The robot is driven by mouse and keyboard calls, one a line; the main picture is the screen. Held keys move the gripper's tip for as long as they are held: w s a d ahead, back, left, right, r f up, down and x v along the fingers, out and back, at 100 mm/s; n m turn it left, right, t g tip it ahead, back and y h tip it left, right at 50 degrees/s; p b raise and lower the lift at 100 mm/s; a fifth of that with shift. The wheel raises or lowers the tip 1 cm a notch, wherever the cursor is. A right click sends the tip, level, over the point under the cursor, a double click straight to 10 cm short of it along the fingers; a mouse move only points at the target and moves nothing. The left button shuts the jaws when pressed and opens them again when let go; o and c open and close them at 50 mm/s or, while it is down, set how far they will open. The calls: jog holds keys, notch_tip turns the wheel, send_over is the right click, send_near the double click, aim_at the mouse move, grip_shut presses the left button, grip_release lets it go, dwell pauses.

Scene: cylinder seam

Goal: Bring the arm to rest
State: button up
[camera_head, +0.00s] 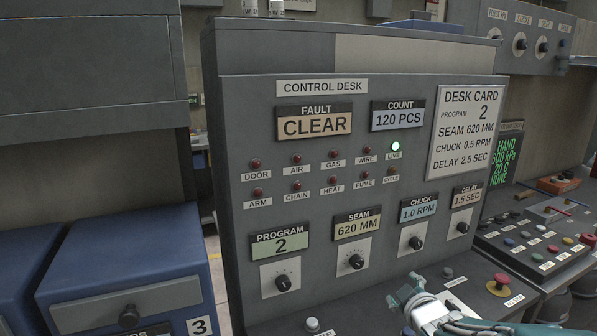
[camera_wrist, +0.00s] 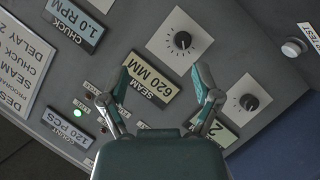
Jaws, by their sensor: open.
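My gripper (camera_head: 402,290) is at the lower right of the head view, in front of the lower part of the control desk (camera_head: 235,180). In the wrist view my gripper (camera_wrist: 160,80) is open, with two teal fingers spread apart and nothing between them. Beyond the fingers the desk panel shows tilted, with the SEAM display (camera_wrist: 148,87) reading 620 MM and a black knob (camera_wrist: 183,41) past it. The fingers seem clear of the knobs, but I cannot tell the exact gap.
The desk card (camera_head: 466,135) lists chuck 0.5 RPM and delay 2.5 SEC; the displays read 1.0 RPM and 1.5 SEC. A red mushroom button (camera_head: 500,283) stands right of my gripper. Blue drawers (camera_head: 125,265) stand at left. A button console (camera_head: 530,240) is at right.

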jog(key=s+a+r+m+g, duration=0.1)
jog(key=s+a+m+g, duration=0.2)
jog(key=s, duration=0.9)
jog(key=s+a+m+g, duration=0.3)
jog(key=s+m+g, duration=0.2)
jog(key=s, duration=0.7)
jog(key=shift+s+a+r+m, duration=0.2)
jog(key=shift+s+r+m, duration=0.2)
jog(key=shift+m, duration=0.2)
